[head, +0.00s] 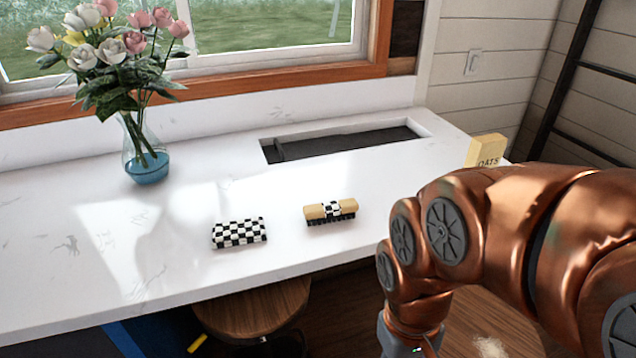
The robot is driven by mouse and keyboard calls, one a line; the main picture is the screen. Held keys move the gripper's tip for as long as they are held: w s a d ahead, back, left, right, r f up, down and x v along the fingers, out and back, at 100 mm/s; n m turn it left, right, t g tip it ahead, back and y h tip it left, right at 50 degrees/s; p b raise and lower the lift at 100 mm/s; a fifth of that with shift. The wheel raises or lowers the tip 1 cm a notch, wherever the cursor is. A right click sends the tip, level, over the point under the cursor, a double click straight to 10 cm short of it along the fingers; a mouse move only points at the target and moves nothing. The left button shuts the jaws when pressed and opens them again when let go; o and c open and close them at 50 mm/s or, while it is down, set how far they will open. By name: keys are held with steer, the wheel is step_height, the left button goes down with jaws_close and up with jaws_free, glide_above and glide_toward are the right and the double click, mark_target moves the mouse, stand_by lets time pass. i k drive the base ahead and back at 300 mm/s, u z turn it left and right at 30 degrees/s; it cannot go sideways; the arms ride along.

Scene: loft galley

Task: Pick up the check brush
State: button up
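The check brush (345,208) lies on the white counter, a little right of the picture's middle. It has a tan body with a black-and-white check band around its centre, and dark bristles face down. A black-and-white checked block (239,233) lies on the counter to its left, apart from it. My copper arm reaches in from the right, and its wrist end drops past the bottom edge. My gripper's fingers are outside the picture, so nothing shows of what they hold. Nothing covers the brush.
A glass vase (147,155) of roses stands at the left. A recessed sink (345,142) lies behind the brush. An oats box (486,151) stands at the right, partly behind my arm. A wooden stool (253,309) is below the counter's front edge. The counter around the brush is clear.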

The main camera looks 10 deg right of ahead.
mark_target(329, 209)
steer(key=i, duration=0.25)
steer(key=u, duration=0.3)
steer(key=k, duration=1)
steer(key=u, duration=1.55)
steer(key=i, duration=0.75)
steer(key=z, duration=0.75)
steer(key=i, duration=0.8)
steer(key=z, duration=0.85)
